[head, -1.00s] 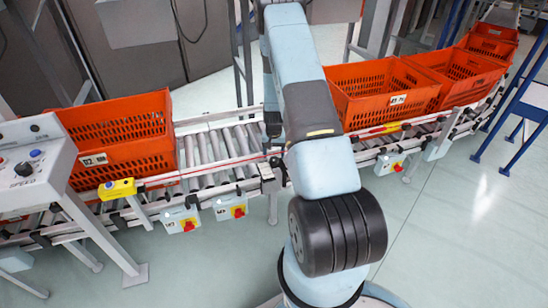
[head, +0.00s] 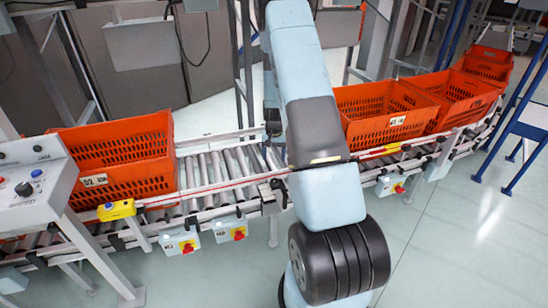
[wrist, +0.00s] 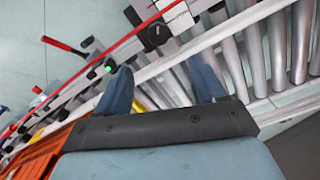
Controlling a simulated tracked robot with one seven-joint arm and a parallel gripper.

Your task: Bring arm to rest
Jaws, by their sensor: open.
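My gripper (wrist: 162,92) shows in the wrist view with its two blue fingers spread apart and nothing between them. It is over the edge of the roller conveyor (wrist: 262,50), with the side rail and rollers beyond the fingers. In the head view my arm rises through the middle of the picture and reaches over the conveyor (head: 222,162); the gripper itself is hidden there behind the arm.
An orange tote (head: 118,160) stands on the conveyor at left. Several more totes, including a near one (head: 385,112), stand at right. Rollers between are bare. A control panel (head: 35,180) is at left front, and a blue frame (head: 520,120) at right. The floor in front is open.

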